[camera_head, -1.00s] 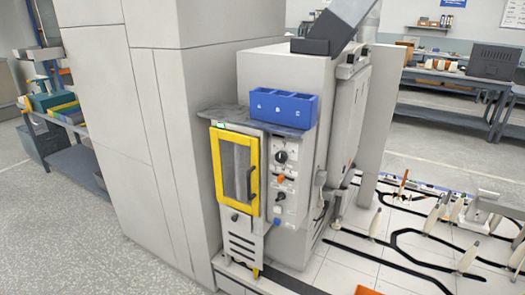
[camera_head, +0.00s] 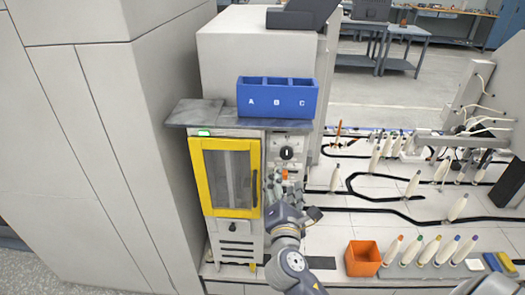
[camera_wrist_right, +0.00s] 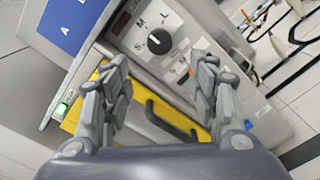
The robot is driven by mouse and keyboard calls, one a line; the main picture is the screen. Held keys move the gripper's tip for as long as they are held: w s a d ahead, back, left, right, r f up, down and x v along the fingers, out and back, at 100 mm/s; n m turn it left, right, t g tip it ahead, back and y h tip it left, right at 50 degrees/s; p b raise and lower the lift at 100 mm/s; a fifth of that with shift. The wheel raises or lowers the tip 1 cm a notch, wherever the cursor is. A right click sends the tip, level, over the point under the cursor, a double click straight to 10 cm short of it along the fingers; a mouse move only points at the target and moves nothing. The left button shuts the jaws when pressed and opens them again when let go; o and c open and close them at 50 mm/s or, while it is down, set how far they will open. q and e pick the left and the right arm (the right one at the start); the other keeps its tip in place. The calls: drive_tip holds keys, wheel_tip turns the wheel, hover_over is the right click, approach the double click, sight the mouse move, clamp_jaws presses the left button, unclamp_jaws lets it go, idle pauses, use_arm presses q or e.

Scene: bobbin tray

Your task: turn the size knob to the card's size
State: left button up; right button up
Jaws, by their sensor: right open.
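The size knob (camera_head: 287,153) is a round black knob on the grey control panel, right of the yellow-framed door. In the right wrist view the knob (camera_wrist_right: 159,42) shows letters S, M and L beside it. A pale mark is on its face, but I cannot tell which letter it points to. My right gripper (camera_head: 281,184) is just below the knob in the head view. In the wrist view its fingers (camera_wrist_right: 162,72) are open and apart, with nothing between them, and the knob lies beyond them. I cannot make out a card.
The yellow-framed door (camera_head: 224,212) with a dark handle is left of the panel. A blue bin (camera_head: 277,101) marked A, B, C sits above. An orange switch (camera_head: 285,174) is below the knob. An orange box (camera_head: 362,260) and several bobbins stand on the right.

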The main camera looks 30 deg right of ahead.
sight(286, 156)
drive_tip(key=x, duration=0.3)
drive_tip(key=p+x, duration=0.1)
drive_tip(key=x, duration=0.2)
drive_tip(key=r+p+x, duration=0.1)
drive_tip(key=x, duration=0.2)
drive_tip(key=shift+w+d, duration=0.2)
drive_tip(key=shift+d, duration=0.25)
drive_tip(key=shift+w+d+f, duration=0.1)
drive_tip(key=shift+w+d, duration=0.2)
drive_tip(key=shift+w, duration=0.1)
use_arm(q)
drive_tip(key=shift+s+d+r, duration=0.15)
drive_tip(key=shift+d+r, duration=0.2)
drive_tip(key=shift+r, duration=0.25)
drive_tip(key=shift+s+d+r, duration=0.1)
drive_tip(key=shift+d+r, duration=0.2)
drive_tip(key=shift+r, duration=0.3)
use_arm(e)
drive_tip(key=c, duration=1.1)
use_arm(q)
drive_tip(key=shift+s+d, duration=0.1)
drive_tip(key=shift+d, duration=0.2)
